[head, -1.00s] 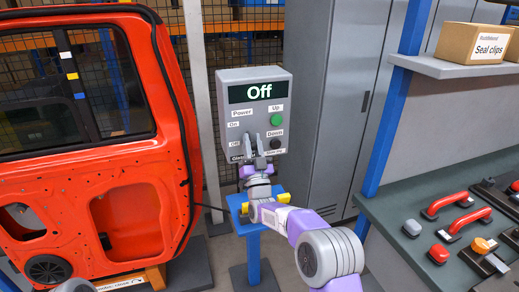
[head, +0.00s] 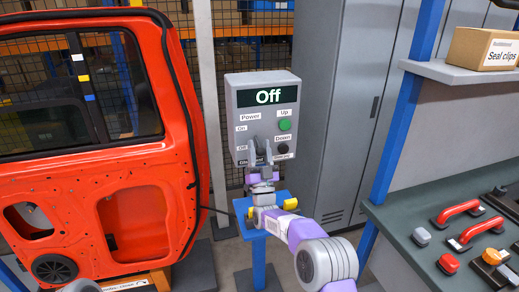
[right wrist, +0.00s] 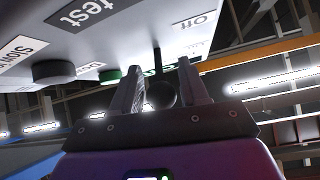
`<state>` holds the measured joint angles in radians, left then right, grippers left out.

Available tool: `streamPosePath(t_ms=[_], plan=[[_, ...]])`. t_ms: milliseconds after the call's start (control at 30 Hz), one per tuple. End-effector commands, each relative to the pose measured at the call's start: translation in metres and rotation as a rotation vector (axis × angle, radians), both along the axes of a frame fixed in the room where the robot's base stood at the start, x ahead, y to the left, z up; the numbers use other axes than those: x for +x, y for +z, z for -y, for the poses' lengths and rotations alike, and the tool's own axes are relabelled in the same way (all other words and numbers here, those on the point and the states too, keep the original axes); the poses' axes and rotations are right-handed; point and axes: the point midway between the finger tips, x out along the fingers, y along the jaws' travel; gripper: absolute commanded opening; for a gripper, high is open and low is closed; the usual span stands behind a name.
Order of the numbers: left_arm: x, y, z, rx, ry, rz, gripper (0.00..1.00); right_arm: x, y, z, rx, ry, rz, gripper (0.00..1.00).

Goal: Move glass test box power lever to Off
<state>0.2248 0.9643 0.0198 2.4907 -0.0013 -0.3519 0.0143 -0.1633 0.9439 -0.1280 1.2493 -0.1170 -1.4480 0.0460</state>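The grey test box (head: 288,97) stands in the middle of the head view. Its display (head: 266,94) reads "Off". The power lever's dark knob (head: 261,143) is low on the box front, beside the "Off" label. My right gripper (head: 260,142) is at the lever, with its fingers apart. In the right wrist view, the knob (right wrist: 161,95) sits between the two open fingers (right wrist: 160,75), with its thin stem rising toward the panel. I cannot tell whether a finger touches it. My left gripper is not in view.
A green Up button (head: 285,125) and a dark Down button (head: 283,148) are just right of the lever. An orange-red car door (head: 150,165) stands left. A green-topped bench (head: 400,215) with red handles is at right. Grey cabinets (head: 350,100) stand behind.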

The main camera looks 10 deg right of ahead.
Motion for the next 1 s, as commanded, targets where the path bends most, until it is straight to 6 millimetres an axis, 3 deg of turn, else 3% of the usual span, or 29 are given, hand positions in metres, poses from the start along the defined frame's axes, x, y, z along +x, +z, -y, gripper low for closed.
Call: streamPosePath(t_ms=[367, 800, 1000], plan=[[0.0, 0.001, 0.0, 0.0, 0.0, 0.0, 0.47, -0.002, -0.001, 0.001, 0.0, -0.001, 0.003, 0.48], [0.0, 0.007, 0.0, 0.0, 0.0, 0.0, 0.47, -0.041, -0.046, 0.0, 0.0, -0.002, 0.001, 0.48], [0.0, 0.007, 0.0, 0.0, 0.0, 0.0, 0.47, -0.049, -0.055, 0.0, 0.0, -0.001, 0.003, 0.48]])
